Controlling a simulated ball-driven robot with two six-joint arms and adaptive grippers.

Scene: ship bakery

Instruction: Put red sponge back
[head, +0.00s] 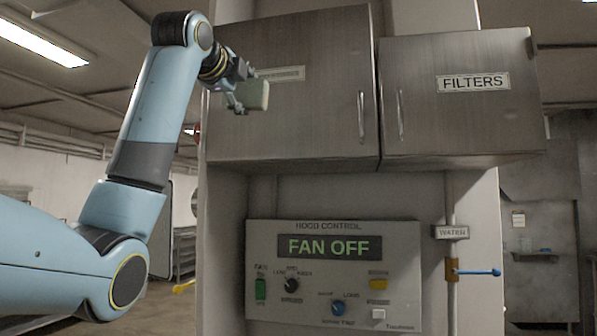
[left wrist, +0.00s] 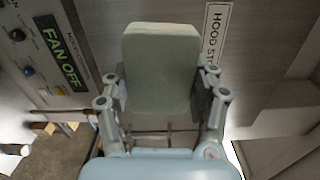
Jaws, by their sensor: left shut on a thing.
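My left gripper (head: 238,90) is raised in front of the left wall cabinet (head: 320,110) and is shut on a pale grey-green block (head: 256,95), which looks like a sponge. In the left wrist view the block (left wrist: 161,62) stands out beyond the two fingers, with its lower part between them. The block partly covers the cabinet's label, which reads "HOOD ST..." in the left wrist view. The cabinet door is shut, with its handle (head: 361,115) at its right side. No sponge that is clearly red shows. My right gripper is not in view.
A shut cabinet labelled FILTERS (head: 465,110) hangs to the right. Below is a hood control panel (head: 400,260) reading FAN OFF. A pipe with a blue-handled water valve (head: 478,272) stands right of it. Open room shows at the far left.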

